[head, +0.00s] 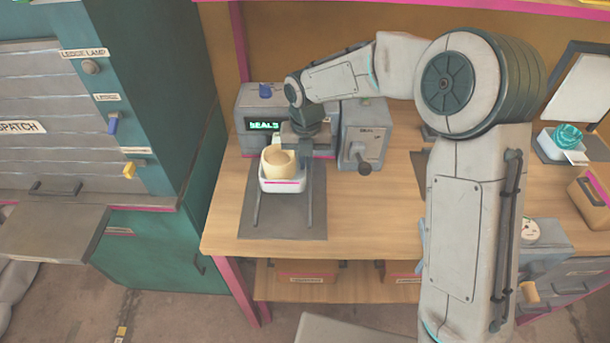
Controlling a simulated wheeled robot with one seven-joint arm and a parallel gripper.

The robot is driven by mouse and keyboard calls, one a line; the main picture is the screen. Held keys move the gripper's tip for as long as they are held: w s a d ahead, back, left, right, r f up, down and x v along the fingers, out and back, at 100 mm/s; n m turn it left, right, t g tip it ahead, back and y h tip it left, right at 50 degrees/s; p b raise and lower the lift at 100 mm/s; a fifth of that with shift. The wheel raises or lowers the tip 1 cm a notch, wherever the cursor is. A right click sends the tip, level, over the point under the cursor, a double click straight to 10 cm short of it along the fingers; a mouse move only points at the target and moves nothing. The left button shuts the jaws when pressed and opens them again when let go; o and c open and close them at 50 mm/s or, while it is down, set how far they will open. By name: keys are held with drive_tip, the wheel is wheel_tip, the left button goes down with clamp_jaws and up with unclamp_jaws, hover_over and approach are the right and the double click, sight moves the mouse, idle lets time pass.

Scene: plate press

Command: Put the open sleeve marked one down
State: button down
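A cream, round, open-topped piece (279,166) sits upright in a white tray with a pink stripe (283,186), in front of the grey press. It may be the sleeve, but I can read no mark "one" on it. My gripper (302,148) points down just behind and to the right of the cream piece, in front of the press. Its fingers are not clear against the dark parts there, so I cannot tell whether they touch the piece or are open or shut.
The grey press (262,108) has a lit "SEALS" display and a lever box (364,140) at its right. A dark mat (285,228) with two rails lies in front. The wooden counter (370,220) is clear to the right. A teal item (567,136) stands far right.

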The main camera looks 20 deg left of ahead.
drive_tip(key=shift+f, duration=3.2)
drive_tip(key=c, duration=1.6)
unclamp_jaws()
drive_tip(key=shift+f, duration=0.1)
drive_tip(key=shift+c, duration=0.2)
